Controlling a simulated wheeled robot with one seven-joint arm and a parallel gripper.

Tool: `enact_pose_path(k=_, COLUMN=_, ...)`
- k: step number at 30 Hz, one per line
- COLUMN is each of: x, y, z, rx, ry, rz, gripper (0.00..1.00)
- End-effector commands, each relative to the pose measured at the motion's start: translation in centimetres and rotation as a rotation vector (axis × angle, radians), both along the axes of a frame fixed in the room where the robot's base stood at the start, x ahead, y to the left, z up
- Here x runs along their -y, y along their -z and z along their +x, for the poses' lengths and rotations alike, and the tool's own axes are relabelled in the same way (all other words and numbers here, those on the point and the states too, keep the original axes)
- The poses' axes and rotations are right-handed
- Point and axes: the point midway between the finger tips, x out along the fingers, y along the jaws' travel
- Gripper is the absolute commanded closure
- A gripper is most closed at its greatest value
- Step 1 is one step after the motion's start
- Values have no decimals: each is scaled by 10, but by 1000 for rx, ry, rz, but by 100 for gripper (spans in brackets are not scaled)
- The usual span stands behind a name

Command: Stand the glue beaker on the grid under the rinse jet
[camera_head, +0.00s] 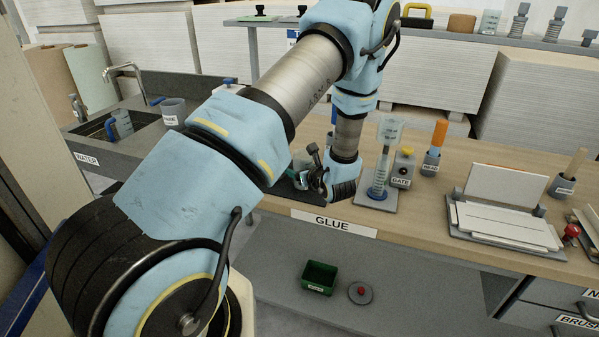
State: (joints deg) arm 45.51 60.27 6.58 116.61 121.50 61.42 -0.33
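No beaker with a readable glue label shows. A clear graduated vessel (390,130) sits above a blue-based measuring cylinder (378,176) on a grey plate, right of my wrist. Another clear graduated vessel with a blue handle (122,123) is in the sink (138,117) at the left, below a curved tap (124,69). I cannot tell which is the glue beaker, nor make out the grid or rinse jet. My gripper (308,172) is low over the bench behind the GLUE label (333,224). It is small and partly hidden by my arm, so its opening and contents are unclear.
Right on the bench (430,215) are a yellow-grey GATE box (403,168), an orange-topped holder (435,147) and a tray of white boards (505,222). A green bin (319,277) sits below.

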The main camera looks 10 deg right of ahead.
Motion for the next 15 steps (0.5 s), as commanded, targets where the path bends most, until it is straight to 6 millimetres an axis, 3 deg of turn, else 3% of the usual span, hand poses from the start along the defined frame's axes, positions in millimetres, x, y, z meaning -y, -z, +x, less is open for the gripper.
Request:
enact_pose_path(k=6, x=0, y=5, z=0, rx=1, ry=0, rz=0, gripper=100)
enact_pose_path(k=7, x=0, y=3, z=0, rx=0, ry=-1, rz=0, gripper=28)
enact_pose_path(k=15, x=0, y=3, z=0, rx=-1, ry=-1, rz=1, gripper=1)
